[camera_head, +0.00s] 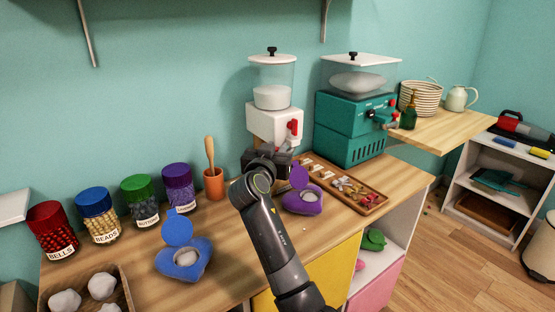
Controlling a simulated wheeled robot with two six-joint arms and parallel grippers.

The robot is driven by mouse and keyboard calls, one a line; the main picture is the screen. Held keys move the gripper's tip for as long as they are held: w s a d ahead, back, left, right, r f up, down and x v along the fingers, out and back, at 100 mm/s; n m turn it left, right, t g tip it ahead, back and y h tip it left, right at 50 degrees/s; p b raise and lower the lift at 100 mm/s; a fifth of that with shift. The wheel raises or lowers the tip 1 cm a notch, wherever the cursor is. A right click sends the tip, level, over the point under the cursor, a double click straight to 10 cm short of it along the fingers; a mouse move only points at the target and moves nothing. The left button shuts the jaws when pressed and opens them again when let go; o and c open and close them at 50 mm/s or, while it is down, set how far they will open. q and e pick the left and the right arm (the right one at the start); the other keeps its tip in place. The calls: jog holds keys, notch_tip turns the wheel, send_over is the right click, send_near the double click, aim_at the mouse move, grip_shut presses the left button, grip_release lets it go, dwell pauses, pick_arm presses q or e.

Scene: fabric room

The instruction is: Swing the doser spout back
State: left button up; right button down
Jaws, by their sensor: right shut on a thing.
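The white doser (262,122) stands at the back of the wooden counter, with a clear hopper of white filling on top and a red lever (293,127) on its front. My right gripper (277,154) is at the doser's lower front, just below the white body. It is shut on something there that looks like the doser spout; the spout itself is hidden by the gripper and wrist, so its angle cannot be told. My left gripper is not in view.
A purple open-lidded pouch (303,201) lies right of my arm, a blue one (184,262) to its left. A wooden tray (374,206) and a teal machine (344,129) stand right. Labelled jars (143,206) and an orange cup (213,184) stand left.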

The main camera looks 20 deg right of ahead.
jog(key=shift+w+g+h+b, duration=0.15)
jog(key=shift+g+h+b, duration=0.15)
jog(key=shift+h+b, duration=0.15)
dwell(0.3)
jog(key=c, duration=1.3)
grip_release()
jog(key=shift+d+m, duration=0.1)
jog(key=shift+m, duration=0.2)
